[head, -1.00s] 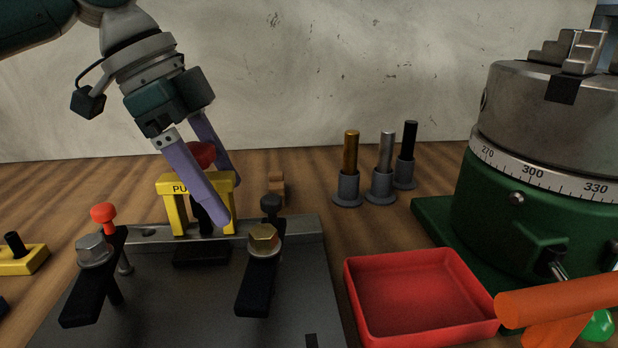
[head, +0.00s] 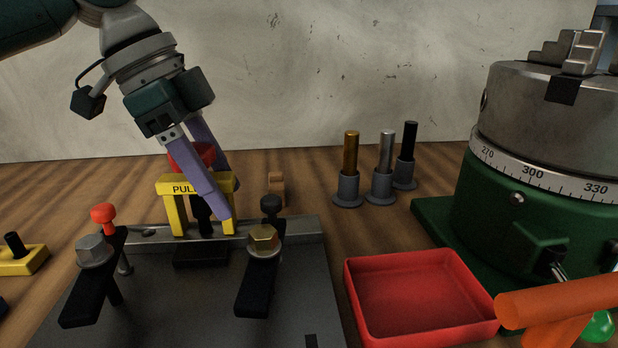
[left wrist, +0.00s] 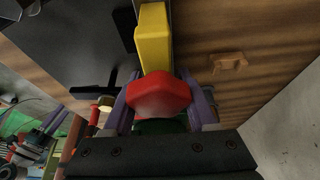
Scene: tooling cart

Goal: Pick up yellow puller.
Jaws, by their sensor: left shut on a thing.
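The yellow puller (head: 174,207) stands upright at the back of the dark fixture plate (head: 205,300), with partly hidden lettering on its top bar. Its red knob (head: 188,156) sits above the bar, partly behind my fingers. My left gripper (head: 228,198) reaches down over the puller and is shut on it. In the left wrist view the red knob (left wrist: 160,95) is between the two purple fingers of the gripper (left wrist: 160,108), with the yellow bar (left wrist: 153,38) beyond it. The exact contact is partly hidden. My right gripper is not in view.
A red tray (head: 420,300) lies to the right, near a green rotary table (head: 530,215). Three pins in grey holders (head: 380,187) stand behind the tray.

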